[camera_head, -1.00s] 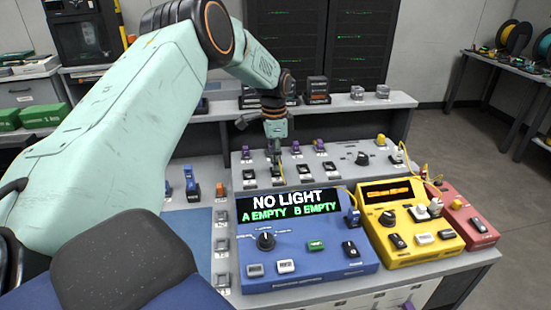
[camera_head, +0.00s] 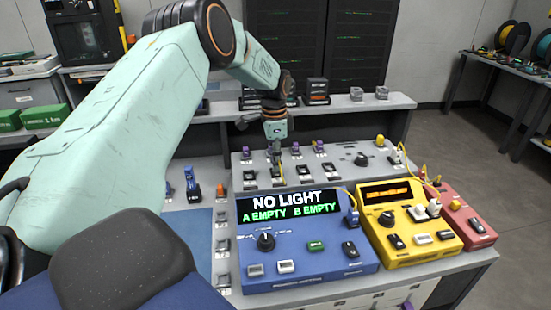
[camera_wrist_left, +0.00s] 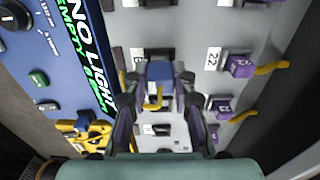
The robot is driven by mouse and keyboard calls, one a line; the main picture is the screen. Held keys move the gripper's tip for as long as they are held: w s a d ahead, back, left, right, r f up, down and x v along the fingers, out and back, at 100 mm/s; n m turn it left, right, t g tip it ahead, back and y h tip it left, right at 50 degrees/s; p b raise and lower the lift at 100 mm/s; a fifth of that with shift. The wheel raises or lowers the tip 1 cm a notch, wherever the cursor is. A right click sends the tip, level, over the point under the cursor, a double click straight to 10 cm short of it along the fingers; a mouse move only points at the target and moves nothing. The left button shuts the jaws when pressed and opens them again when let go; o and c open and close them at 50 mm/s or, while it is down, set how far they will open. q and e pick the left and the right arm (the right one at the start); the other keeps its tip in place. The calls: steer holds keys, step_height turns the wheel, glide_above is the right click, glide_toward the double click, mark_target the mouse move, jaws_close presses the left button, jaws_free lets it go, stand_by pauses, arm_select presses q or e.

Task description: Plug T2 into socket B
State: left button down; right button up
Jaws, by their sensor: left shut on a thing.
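My left gripper (camera_head: 277,152) points down over the grey sloped panel (camera_head: 347,172), behind the blue console. In the left wrist view its fingers (camera_wrist_left: 158,100) are closed around a blue plug (camera_wrist_left: 159,71) with a yellow lead. I cannot read a name on this plug. A dark socket (camera_wrist_left: 156,52) with a partly hidden white label lies just beyond the plug; whether they touch is unclear. Purple plugs (camera_wrist_left: 241,66) with yellow leads stand in a row to the right in that view. My right gripper is not in view.
The blue console (camera_head: 306,262) reads "NO LIGHT", "A EMPTY" and "B EMPTY". A yellow unit (camera_head: 412,236) and a red unit (camera_head: 470,222) with yellow cables stand to its right. Blue and orange plugs (camera_head: 191,181) stand at the left, near a blue mat (camera_head: 182,232).

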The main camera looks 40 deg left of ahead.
arm_select(q)
steer(key=shift+w, duration=0.1)
steer(key=shift+p, duration=0.4)
steer(key=shift+f+b, duration=0.3)
steer(key=shift+f, duration=0.25)
stand_by(0.4)
steer(key=c, duration=1)
jaws_free()
steer(key=shift+r, duration=0.15)
steer(key=r, duration=1.1)
steer(key=shift+s+a+r, duration=0.1)
steer(key=shift+s+r, duration=0.1)
steer(key=shift+r, duration=0.2)
